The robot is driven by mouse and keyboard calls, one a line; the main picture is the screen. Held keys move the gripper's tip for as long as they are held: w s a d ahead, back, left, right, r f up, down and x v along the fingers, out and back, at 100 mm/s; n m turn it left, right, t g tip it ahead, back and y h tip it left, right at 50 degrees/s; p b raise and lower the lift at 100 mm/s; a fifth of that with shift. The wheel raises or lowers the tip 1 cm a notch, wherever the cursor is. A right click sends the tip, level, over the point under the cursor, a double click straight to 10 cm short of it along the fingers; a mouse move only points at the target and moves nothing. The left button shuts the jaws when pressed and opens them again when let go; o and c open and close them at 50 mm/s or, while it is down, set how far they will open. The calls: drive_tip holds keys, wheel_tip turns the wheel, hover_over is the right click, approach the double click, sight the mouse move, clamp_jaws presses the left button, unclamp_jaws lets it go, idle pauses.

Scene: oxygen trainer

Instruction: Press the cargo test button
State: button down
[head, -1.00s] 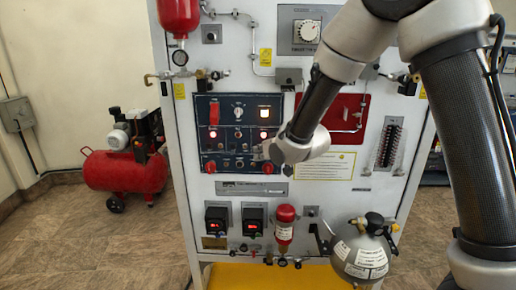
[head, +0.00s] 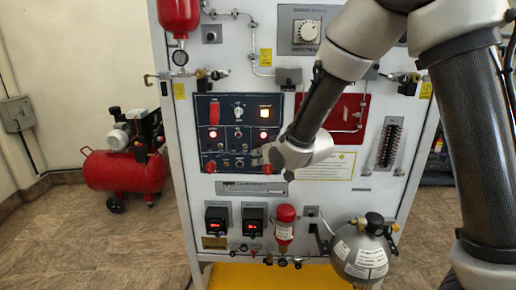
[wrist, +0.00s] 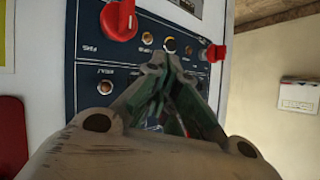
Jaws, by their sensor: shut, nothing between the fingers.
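The blue control panel (head: 238,130) on the front of the trainer holds switches, lit lamps and small round buttons. In the wrist view part of this panel (wrist: 92,75) fills the middle. A row there has a brass-coloured button (wrist: 147,38), a yellow-ringed dark button (wrist: 170,45) and another small button (wrist: 189,50). The lettering is too small to tell which one is the cargo test button. My gripper (wrist: 160,56) is shut and empty, its tips just below the yellow-ringed button in the picture; contact cannot be told. In the head view my gripper (head: 260,157) is at the panel's lower right.
Red knobs (wrist: 118,20) and (wrist: 216,53) stick out on either side of the button row. In the head view a red board (head: 345,108) is right of the panel, and two small displays (head: 217,220) sit below. A red compressor (head: 122,170) stands on the floor at left.

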drive_tip(key=s, duration=0.3)
drive_tip(key=shift+s+a, duration=0.1)
drive_tip(key=shift+s, duration=0.25)
idle(0.3)
drive_tip(key=s+d+f+n+g+h, duration=0.1)
drive_tip(key=s+d+f+g+h, duration=0.2)
drive_tip(key=s+f, duration=0.35)
drive_tip(key=s+d+g+h, duration=0.1)
drive_tip(key=s+d+g, duration=0.35)
drive_tip(key=d, duration=0.25)
drive_tip(key=s+d+r+m+h, duration=0.1)
drive_tip(key=s+d+r, duration=0.5)
drive_tip(key=d, duration=0.2)
drive_tip(key=s+d+r+m+t+h, duration=0.1)
drive_tip(key=s+d+r+m, duration=0.1)
drive_tip(key=s+d+r, duration=0.4)
drive_tip(key=s+d+r+m+t+h, duration=0.1)
drive_tip(key=s+d+r, duration=0.4)
drive_tip(key=d, duration=0.7)
drive_tip(key=shift+s+d+r+m, duration=0.2)
drive_tip(key=shift+s+r+m, duration=0.25)
drive_tip(key=shift+m, duration=0.25)
